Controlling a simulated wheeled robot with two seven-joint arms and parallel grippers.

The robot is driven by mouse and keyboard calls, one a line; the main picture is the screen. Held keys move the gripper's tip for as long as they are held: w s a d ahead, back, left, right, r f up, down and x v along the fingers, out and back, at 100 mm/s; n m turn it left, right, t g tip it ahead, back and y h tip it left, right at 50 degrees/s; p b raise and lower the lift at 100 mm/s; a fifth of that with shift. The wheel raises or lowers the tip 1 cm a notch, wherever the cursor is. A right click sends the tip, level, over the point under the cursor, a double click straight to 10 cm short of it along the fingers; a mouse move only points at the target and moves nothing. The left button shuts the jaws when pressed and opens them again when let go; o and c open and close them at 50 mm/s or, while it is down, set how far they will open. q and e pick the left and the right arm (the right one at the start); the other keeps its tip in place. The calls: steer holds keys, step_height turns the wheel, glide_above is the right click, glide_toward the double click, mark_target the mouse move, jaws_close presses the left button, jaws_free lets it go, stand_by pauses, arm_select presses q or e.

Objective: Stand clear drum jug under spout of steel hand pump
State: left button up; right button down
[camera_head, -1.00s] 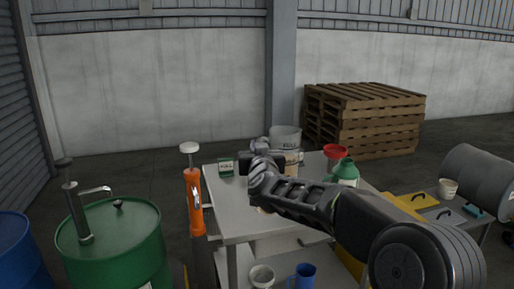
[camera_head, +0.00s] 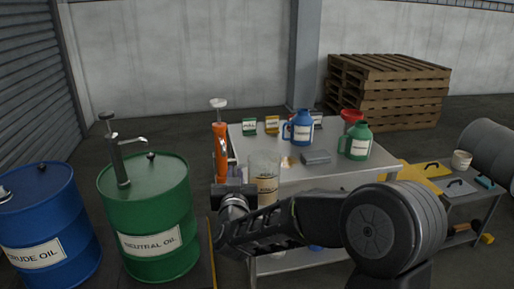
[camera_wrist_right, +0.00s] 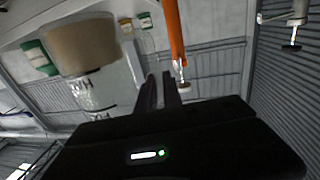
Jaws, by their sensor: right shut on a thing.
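The clear drum jug (camera_head: 264,168), a see-through vessel with a pale label, is held upright by my right gripper (camera_head: 236,190) in front of the table. In the right wrist view the jug (camera_wrist_right: 95,90) shows upside down beside the nearly closed fingers (camera_wrist_right: 160,92); its handle between them is hard to make out. The steel hand pump (camera_head: 121,162) stands on the green drum (camera_head: 150,215) labelled NEUTRAL OIL, left of the jug. Its spout (camera_head: 133,140) points right. The jug is apart from the spout. My left gripper is not in view.
A blue CRUDE OIL drum (camera_head: 45,215) stands at far left. An orange pump-like tool (camera_head: 220,150) stands at the table's left edge. The table (camera_head: 350,180) bears a blue jug (camera_head: 300,128), a green jug (camera_head: 355,142) and a grey box (camera_head: 316,157). Pallets (camera_head: 390,90) are behind.

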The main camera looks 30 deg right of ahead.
steer(key=s+a+f+n+t+y+p, duration=0.1)
steer(key=a+f+n+y+p, duration=0.1)
steer(key=a+y+p, duration=0.2)
steer(key=s+a+f+n+t+y+p, duration=0.1)
steer(key=a+f+n+y+p, duration=0.1)
steer(key=a+p, duration=0.5)
steer(key=shift+a+f+n+y, duration=0.25)
steer(key=shift+a+n+y, duration=0.55)
steer(key=shift+a+y, duration=0.4)
